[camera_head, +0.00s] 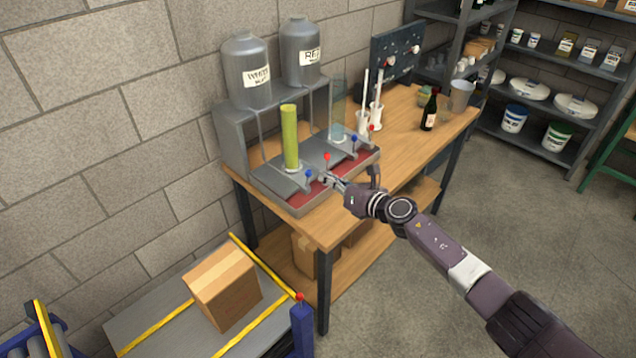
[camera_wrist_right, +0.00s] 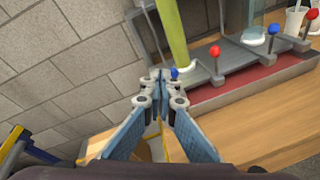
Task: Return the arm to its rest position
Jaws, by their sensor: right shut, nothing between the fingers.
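My right gripper (camera_head: 332,181) is shut and empty at the front edge of the grey filling station (camera_head: 238,137), close to its red and blue knobbed levers. In the right wrist view the closed fingers (camera_wrist_right: 158,78) point toward a blue-knobbed lever (camera_wrist_right: 174,73); I cannot tell whether they touch it. A red-knobbed lever (camera_wrist_right: 215,53) stands just right of them. My right arm reaches in from the lower right over the workbench (camera_head: 325,233). A tall green-filled cylinder (camera_head: 290,138) stands upright on the station. My left gripper is not in view.
Two grey tanks, WHITE (camera_head: 247,72) and RED (camera_head: 301,52), top the station. A dark bottle (camera_head: 430,110) stands farther right on the bench. A cardboard box (camera_head: 222,286) sits on the conveyor at lower left. Shelves (camera_head: 540,60) stand behind; the floor at right is clear.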

